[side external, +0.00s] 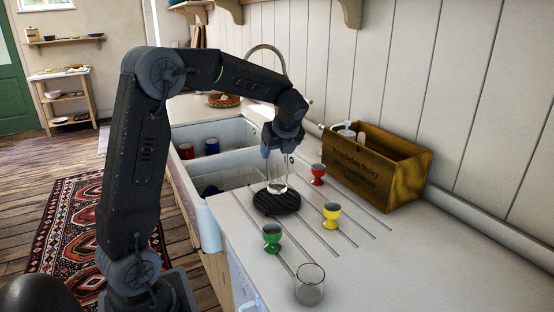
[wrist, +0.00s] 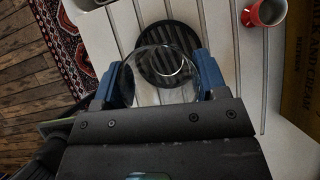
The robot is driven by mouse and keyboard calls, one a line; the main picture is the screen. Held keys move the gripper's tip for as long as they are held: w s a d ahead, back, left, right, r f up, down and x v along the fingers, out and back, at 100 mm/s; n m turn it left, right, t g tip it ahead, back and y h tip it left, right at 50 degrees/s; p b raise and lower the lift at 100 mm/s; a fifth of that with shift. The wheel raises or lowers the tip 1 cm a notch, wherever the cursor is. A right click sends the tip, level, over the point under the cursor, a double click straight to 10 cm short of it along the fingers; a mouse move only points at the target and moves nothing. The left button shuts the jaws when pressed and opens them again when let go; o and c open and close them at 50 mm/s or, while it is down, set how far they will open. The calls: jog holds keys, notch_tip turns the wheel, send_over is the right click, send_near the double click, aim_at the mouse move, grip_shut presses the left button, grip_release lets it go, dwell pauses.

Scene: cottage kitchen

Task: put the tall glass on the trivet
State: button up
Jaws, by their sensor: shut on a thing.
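The tall clear glass (side external: 277,181) is upright between the fingers of my gripper (side external: 281,150), which is shut on it. In the wrist view my gripper (wrist: 161,82) has its blue fingers on either side of the glass (wrist: 160,62). The round black ribbed trivet (side external: 277,205) lies on the white drainboard. The glass's base appears over the far part of the trivet in the side view; I cannot tell whether it touches. In the wrist view the trivet (wrist: 170,33) shows through and beyond the glass.
A green egg cup (side external: 272,238), a yellow one (side external: 332,215) and a red one (side external: 318,174) stand around the trivet. A short clear glass (side external: 309,286) is at the front. A wooden crate (side external: 400,181) stands at the right. The white sink (side external: 213,171) is at the left.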

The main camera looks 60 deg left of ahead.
aim_at(277, 159)
jog(key=shift+f, duration=1.55)
jog(key=shift+f, duration=0.15)
jog(key=o, duration=1.4)
